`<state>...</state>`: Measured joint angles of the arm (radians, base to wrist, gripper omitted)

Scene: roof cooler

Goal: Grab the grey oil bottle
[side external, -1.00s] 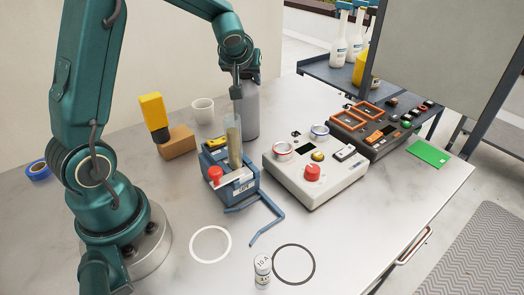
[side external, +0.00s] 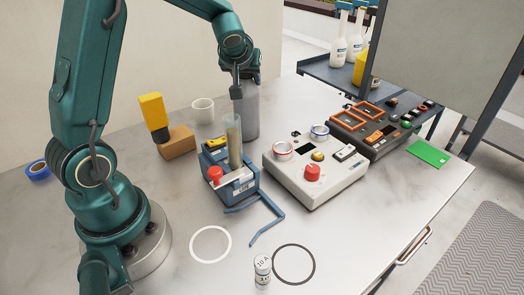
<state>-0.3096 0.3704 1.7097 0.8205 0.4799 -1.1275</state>
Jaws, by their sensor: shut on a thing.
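The grey oil bottle (side external: 251,112) stands upright on the table behind the blue holder, partly hidden by the clear cylinder in front of it. My gripper (side external: 240,88) is at the bottle's top, pointing down, and is shut on it. The fingertips are small and partly lost against the bottle. The bottle's base looks to be at the table, but I cannot tell whether it touches.
A blue holder (side external: 242,190) with a clear cylinder (side external: 233,142) stands just in front. A white cup (side external: 203,110), a cardboard block with a yellow-handled item (side external: 155,112), and a white control box (side external: 330,180) are nearby. The front table is mostly clear.

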